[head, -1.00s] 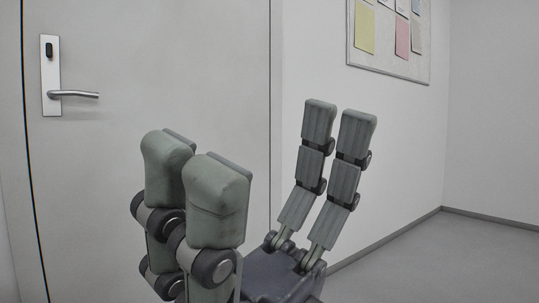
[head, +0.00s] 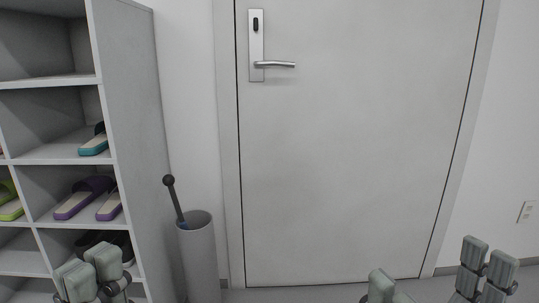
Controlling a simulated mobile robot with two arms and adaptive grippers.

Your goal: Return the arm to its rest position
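My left gripper (head: 92,274) shows at the bottom left, in front of the shelf unit. Only two grey-green fingers close beside each other are in view, and the frame edge cuts off the rest. I see nothing between them, but I cannot tell whether it is open. My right gripper (head: 430,280) is low at the bottom right, in front of the door. Its fingers stand well apart with nothing between them, so it is open. Its palm and both arms are below the frame.
A grey shelf unit (head: 135,120) with several slippers stands at the left. Next to it is a tall grey bin (head: 200,260) with a dark-handled stick (head: 175,200) in it. A closed door (head: 350,140) with a lever handle fills the middle. A wall socket (head: 526,212) is at the right.

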